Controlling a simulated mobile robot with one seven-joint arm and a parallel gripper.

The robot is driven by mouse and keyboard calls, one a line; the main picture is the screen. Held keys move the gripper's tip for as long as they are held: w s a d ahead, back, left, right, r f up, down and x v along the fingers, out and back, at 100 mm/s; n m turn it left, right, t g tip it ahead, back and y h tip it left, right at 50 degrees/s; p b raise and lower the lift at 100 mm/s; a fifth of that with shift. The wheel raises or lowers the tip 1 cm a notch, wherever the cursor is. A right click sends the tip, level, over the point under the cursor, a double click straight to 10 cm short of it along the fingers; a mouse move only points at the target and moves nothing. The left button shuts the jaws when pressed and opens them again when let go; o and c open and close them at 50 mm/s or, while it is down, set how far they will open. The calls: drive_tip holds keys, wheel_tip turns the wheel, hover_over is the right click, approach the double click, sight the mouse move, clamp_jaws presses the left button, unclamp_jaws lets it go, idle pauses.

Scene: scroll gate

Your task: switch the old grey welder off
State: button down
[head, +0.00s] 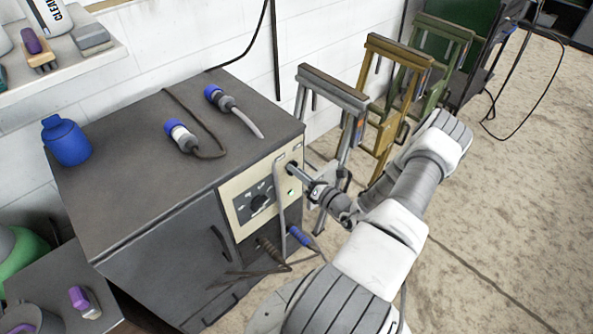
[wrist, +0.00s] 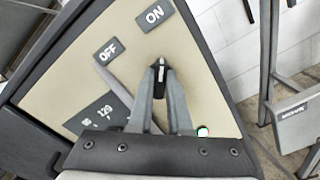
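The old grey welder (head: 170,160) is a dark grey cabinet with a beige control panel (head: 240,212). In the wrist view the panel (wrist: 85,75) carries an OFF label (wrist: 109,51) at left and an ON label (wrist: 154,14) at top. A small dark switch knob (wrist: 160,76) with a white mark sits below and between them. My gripper (wrist: 161,68) has its fingers closed around this knob; in the head view my gripper (head: 291,169) meets the panel's upper right. The fingers partly hide the knob. A green lamp (wrist: 203,131) is lit beside it.
A grey cable (head: 279,205) hangs before the panel, near a dial (head: 261,203). Blue-ended plugs (head: 180,135) and a blue container (head: 66,141) stand or lie on the cabinet top. A grey stand (head: 335,95) is close behind my gripper. Bare floor (head: 500,210) lies right.

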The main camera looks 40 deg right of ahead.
idle(0.5)
drive_tip(key=shift+s+a+f+n+b, duration=0.1)
drive_tip(key=shift+n+b, duration=0.45)
drive_tip(key=shift+n, duration=7.35)
drive_tip(key=c, duration=0.8)
unclamp_jaws()
drive_tip(key=shift+c, duration=0.2)
